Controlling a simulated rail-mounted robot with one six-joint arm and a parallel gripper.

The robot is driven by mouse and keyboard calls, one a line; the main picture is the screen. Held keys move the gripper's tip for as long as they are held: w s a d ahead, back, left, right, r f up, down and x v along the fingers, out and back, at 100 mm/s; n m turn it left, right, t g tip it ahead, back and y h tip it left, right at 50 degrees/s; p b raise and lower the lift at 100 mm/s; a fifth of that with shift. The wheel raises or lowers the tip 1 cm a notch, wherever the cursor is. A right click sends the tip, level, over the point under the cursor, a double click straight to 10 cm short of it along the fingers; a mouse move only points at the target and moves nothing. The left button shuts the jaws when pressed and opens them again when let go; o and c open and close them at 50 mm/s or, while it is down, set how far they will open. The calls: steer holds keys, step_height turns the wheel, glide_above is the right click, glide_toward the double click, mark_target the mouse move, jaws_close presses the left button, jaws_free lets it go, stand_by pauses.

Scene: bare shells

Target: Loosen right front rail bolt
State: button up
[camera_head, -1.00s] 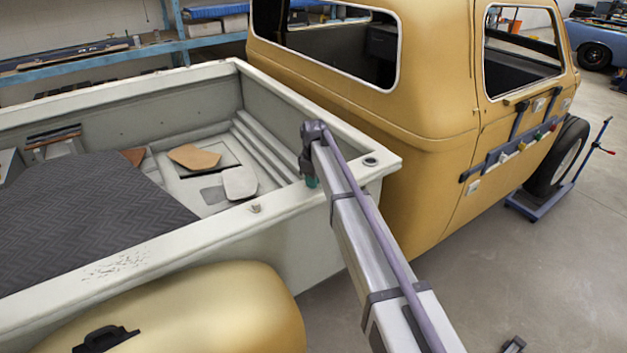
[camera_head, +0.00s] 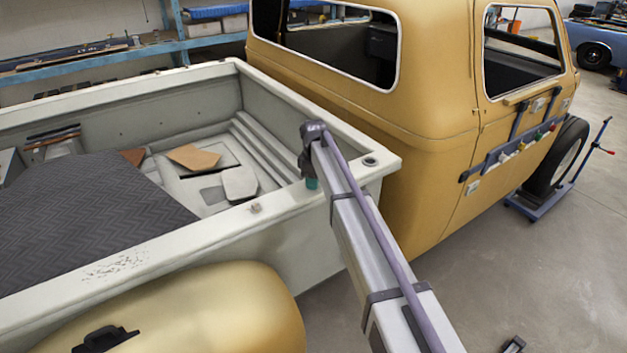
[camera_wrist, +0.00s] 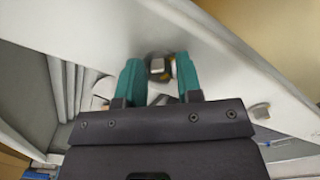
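My gripper (camera_wrist: 160,74) has two teal fingers, spread apart. In the wrist view a bolt with a pale squarish head and a dark ring (camera_wrist: 157,66) sits on the pale rail between the fingertips, with gaps on both sides. In the head view my gripper (camera_head: 311,182) is low at the truck bed's near rail (camera_head: 215,232), mostly hidden by my arm, which also hides the bolt. A second small block-like bolt head (camera_head: 256,208) stands on the rail to the left. A pale block-like head also shows on the rail in the wrist view (camera_wrist: 260,111).
A dark round fitting (camera_head: 370,161) is at the bed's corner, right of my arm. The yellow cab (camera_head: 425,115) rises behind it. The bed holds a dark ribbed mat (camera_head: 90,215) and loose panels (camera_head: 195,157). A yellow fender (camera_head: 200,310) bulges below the rail.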

steer(key=shift+o, duration=1.2)
step_height(320, 180, up, 11)
steer(key=p, duration=1.1)
steer(key=shift+f, duration=0.1)
